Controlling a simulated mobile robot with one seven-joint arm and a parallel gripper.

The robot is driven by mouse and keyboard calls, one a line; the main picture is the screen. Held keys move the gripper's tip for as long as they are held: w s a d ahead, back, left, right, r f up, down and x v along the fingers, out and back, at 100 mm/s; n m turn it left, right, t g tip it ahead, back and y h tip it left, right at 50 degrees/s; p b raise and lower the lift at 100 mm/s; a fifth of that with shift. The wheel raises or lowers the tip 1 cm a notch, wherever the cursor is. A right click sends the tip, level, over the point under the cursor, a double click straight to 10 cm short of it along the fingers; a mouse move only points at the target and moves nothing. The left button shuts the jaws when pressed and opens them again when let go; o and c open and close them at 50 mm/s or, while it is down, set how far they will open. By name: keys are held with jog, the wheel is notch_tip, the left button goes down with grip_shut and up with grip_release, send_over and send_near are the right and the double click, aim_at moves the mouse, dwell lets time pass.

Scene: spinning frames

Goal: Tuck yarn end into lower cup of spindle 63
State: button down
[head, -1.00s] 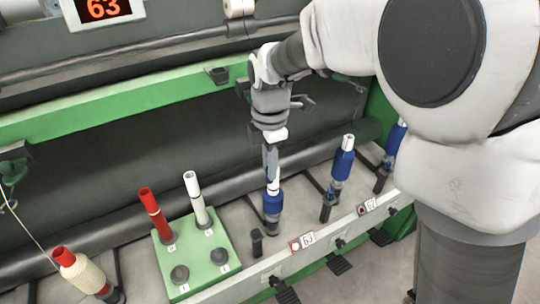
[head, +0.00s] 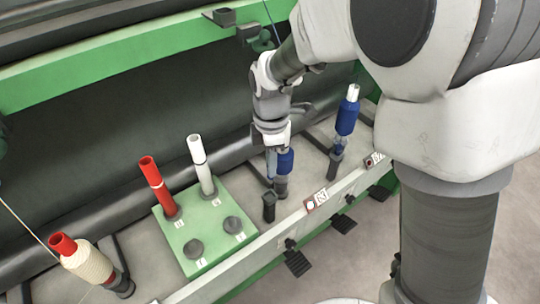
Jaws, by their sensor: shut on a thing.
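Spindle 63 stands on the rail behind a small number card (head: 317,200), hard to read now. It carries a blue yarn package (head: 286,162), with a grey base (head: 281,187) below it. My gripper (head: 270,172) points down close along the left side of this package, its fingertips low near the base. The gripper and wrist hide the top of the spindle. The gripper is shut on the yarn end, too fine to make out at the fingertips. A thin blue yarn (head: 271,22) runs down from the top toward my arm. The lower cup cannot be made out clearly.
A green block (head: 207,232) holds a red tube (head: 156,187) and a white tube (head: 201,163). Another blue package (head: 348,115) stands on the right spindle. A cream package with a red tube (head: 88,262) leans at the left. A dark post (head: 269,206) stands in front.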

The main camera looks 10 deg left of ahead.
jog(key=shift+s+a+f, duration=0.15)
jog(key=shift+s+f, duration=0.05)
jog(key=shift+f, duration=0.6)
jog(key=shift+b, duration=0.35)
jog(key=shift+f+b, duration=2.55)
jog(key=shift+f, duration=0.9)
jog(key=c, duration=0.7)
grip_release()
notch_tip(320, 180, up, 18)
jog(key=p, duration=0.5)
jog(key=shift+f, duration=0.25)
